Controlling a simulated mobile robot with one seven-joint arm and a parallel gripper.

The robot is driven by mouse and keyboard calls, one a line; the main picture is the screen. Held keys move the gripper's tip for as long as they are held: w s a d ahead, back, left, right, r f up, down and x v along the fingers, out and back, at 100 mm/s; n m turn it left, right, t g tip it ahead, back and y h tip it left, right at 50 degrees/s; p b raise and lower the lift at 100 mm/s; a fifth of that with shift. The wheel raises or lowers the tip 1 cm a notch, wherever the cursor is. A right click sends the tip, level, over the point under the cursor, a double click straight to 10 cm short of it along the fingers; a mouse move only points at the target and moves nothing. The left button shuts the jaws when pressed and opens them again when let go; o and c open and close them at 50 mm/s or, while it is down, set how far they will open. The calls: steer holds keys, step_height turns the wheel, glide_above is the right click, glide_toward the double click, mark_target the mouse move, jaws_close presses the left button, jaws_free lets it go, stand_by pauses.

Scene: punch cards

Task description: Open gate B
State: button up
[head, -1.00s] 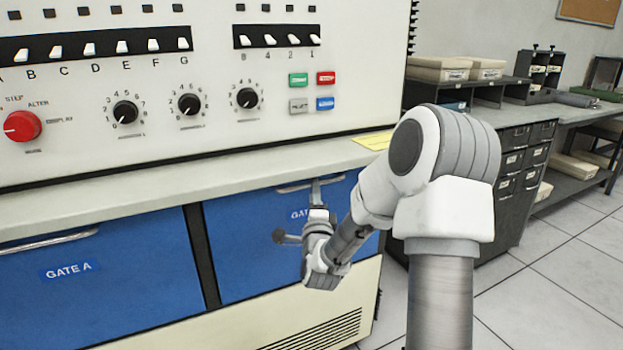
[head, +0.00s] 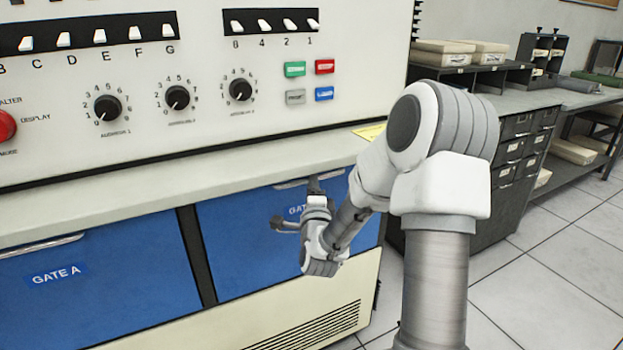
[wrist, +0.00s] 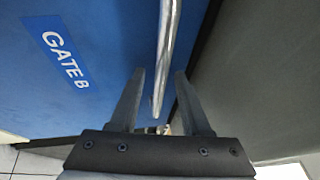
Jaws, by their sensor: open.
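Gate B is the blue panel (head: 245,245) at the right of the console front. It looks shut, flush below the ledge. Its label (wrist: 62,58) reads GATE B in the wrist view and is partly hidden by my arm in the head view. Its silver bar handle (wrist: 168,45) runs along the panel's top edge and also shows in the head view (head: 290,184). My gripper (wrist: 160,72) is open at the handle.
The blue gate A panel (head: 100,295) is on the left, past a dark divider. A pale ledge (head: 130,203) overhangs both gates, with a yellow card (head: 370,131) on it. Knobs and switches are above. A dark drawer cabinet (head: 515,165) stands right; tiled floor (head: 560,265) is open in front.

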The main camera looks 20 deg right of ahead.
steer(key=shift+c, duration=0.2)
jaws_close()
stand_by(1.1)
